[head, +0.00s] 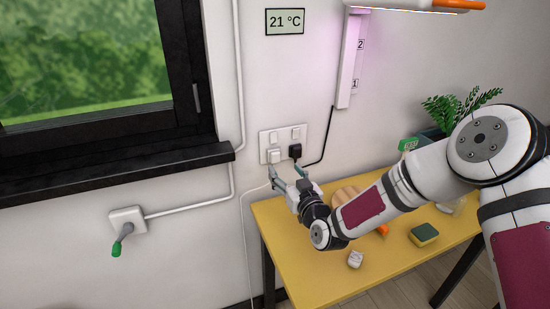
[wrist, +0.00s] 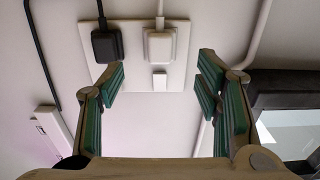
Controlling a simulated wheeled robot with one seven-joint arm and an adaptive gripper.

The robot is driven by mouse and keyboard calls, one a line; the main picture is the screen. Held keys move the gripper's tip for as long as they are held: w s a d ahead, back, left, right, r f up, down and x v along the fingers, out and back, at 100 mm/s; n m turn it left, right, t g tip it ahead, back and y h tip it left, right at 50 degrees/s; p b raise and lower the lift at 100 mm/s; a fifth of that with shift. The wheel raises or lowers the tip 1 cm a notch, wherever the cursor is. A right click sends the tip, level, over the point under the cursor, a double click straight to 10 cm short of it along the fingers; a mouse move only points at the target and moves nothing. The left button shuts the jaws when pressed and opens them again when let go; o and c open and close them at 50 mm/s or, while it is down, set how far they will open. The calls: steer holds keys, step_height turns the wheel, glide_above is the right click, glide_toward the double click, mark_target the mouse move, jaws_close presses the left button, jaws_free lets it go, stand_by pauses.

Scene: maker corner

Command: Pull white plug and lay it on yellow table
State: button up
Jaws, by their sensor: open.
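The white plug (head: 274,156) sits in the left socket of a white double wall socket plate (head: 284,145). In the wrist view the white plug (wrist: 158,46) is seated, with its white cord running off the top edge. A black plug (head: 295,151) sits beside it; it also shows in the wrist view (wrist: 106,44). My gripper (head: 286,170) is open just in front of the plate. In the wrist view its fingers (wrist: 161,76) are spread wide, with the white plug between and beyond them, not gripped. The yellow table (head: 312,270) stands below.
On the table are a white cube (head: 355,258), a sponge (head: 424,234) and a round wooden piece (head: 346,194) partly behind my arm. A plant (head: 452,106) stands at the back right. The table's front-left part is clear. A window sill (head: 120,170) juts out left.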

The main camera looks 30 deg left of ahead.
mark_target(276, 159)
steer(key=b+x, duration=0.3)
steer(key=x, duration=0.3)
steer(key=shift+w+a+f+b, duration=0.15)
steer(key=shift+w+a+b, duration=0.05)
steer(key=shift+b, duration=0.2)
steer(key=shift+w+a+b, duration=0.35)
steer(key=shift+w+a, duration=0.05)
steer(key=shift+a, duration=0.05)
steer(key=shift+b, duration=0.3)
steer(key=shift+c, duration=0.5)
jaws_close()
steer(key=p+v, duration=0.2)
steer(key=v, duration=0.4)
steer(key=shift+p, duration=0.3)
stand_by(1.1)
stand_by(0.5)
